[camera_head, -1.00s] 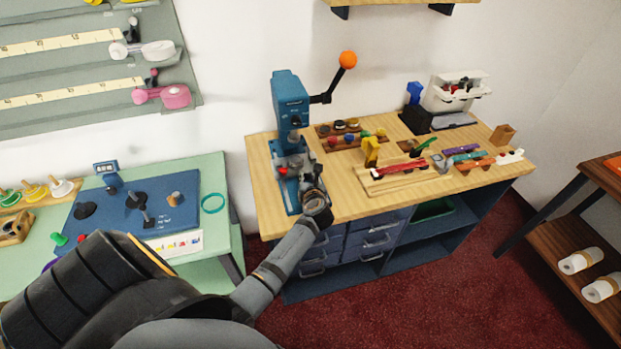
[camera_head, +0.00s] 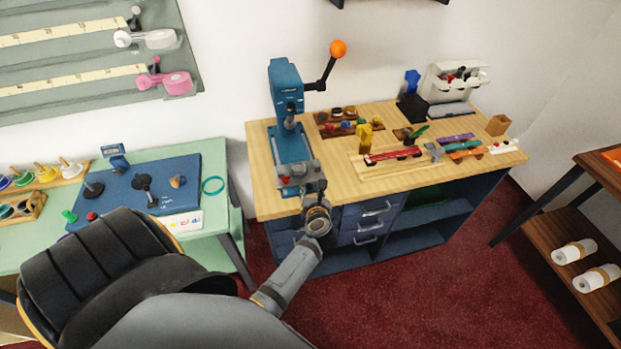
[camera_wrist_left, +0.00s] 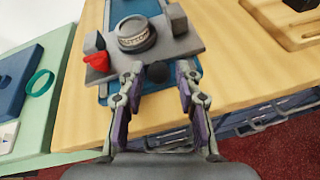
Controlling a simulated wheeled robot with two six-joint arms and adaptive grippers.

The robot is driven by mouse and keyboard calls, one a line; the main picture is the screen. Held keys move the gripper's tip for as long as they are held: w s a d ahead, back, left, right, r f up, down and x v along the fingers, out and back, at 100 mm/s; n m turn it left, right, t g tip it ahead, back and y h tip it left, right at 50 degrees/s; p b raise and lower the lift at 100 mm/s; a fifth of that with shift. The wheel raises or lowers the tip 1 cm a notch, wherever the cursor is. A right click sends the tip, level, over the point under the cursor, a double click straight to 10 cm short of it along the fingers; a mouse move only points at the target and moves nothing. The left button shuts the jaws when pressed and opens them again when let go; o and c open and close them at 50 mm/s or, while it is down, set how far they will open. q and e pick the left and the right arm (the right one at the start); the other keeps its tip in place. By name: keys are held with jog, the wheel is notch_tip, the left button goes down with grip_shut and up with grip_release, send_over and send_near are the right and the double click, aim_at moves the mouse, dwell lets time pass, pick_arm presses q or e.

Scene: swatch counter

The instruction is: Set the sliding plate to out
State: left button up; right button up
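The sliding plate (camera_head: 297,172) is a grey block on the blue base (camera_head: 291,143) of the lever press (camera_head: 287,88). It sits at the front end of the base, with bare blue base behind it. In the left wrist view the plate (camera_wrist_left: 172,42) carries a round grey disc (camera_wrist_left: 136,34) and a red piece (camera_wrist_left: 97,61). A dark round knob (camera_wrist_left: 157,73) sticks out from its front edge. My left gripper (camera_wrist_left: 159,76) has its fingers apart on either side of the knob, with gaps visible. My right gripper is not in view.
The press lever with its orange ball (camera_head: 338,48) is raised at the right. The wooden bench top (camera_head: 350,187) holds racks and small tools to the right. A green table (camera_head: 222,208) with a blue board stands at the left. Drawers (camera_head: 362,222) are below the bench edge.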

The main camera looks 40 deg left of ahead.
pick_arm(q)
jog(key=shift+o, duration=0.5)
jog(key=shift+s+d+r, duration=0.1)
jog(key=shift+r, duration=0.35)
notch_tip(320, 180, up, 9)
jog(key=shift+r, duration=0.15)
